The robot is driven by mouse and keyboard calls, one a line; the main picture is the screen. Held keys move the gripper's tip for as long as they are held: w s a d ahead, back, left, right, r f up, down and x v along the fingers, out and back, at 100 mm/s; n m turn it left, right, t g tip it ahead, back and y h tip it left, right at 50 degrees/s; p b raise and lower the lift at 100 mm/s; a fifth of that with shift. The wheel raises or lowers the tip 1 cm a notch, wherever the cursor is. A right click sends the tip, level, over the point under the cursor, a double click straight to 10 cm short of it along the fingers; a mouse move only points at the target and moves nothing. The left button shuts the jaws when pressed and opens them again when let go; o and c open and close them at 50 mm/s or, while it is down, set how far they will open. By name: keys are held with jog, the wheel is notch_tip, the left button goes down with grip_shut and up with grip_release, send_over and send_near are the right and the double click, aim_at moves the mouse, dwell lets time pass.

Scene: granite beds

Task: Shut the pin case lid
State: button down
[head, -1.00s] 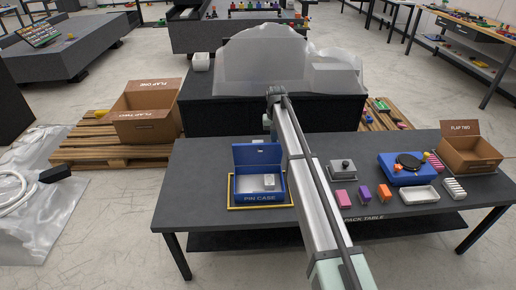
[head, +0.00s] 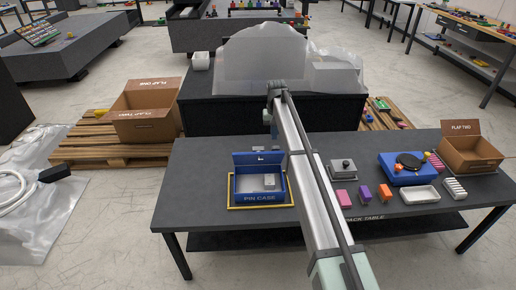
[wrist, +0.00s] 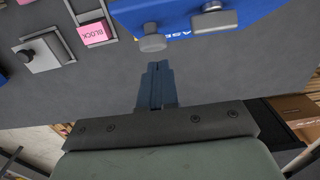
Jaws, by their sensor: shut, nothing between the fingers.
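The blue pin case (head: 260,197) stands on the dark table in the head view, with its lid (head: 246,159) raised at the back edge. Inside the case I see a pale block (head: 269,181). My gripper (head: 274,134) is behind the raised lid in the head view, its fingertips partly hidden by my arm.
A yellow outline (head: 235,208) surrounds the case. To the right are a grey knobbed plate (head: 342,168), a pink block (head: 344,198), a purple block (head: 364,193), an orange block (head: 384,191) and a blue device (head: 396,177). The table left of the case is clear.

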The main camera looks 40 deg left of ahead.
jog(key=shift+r, duration=2.3)
jog(key=shift+a, duration=0.1)
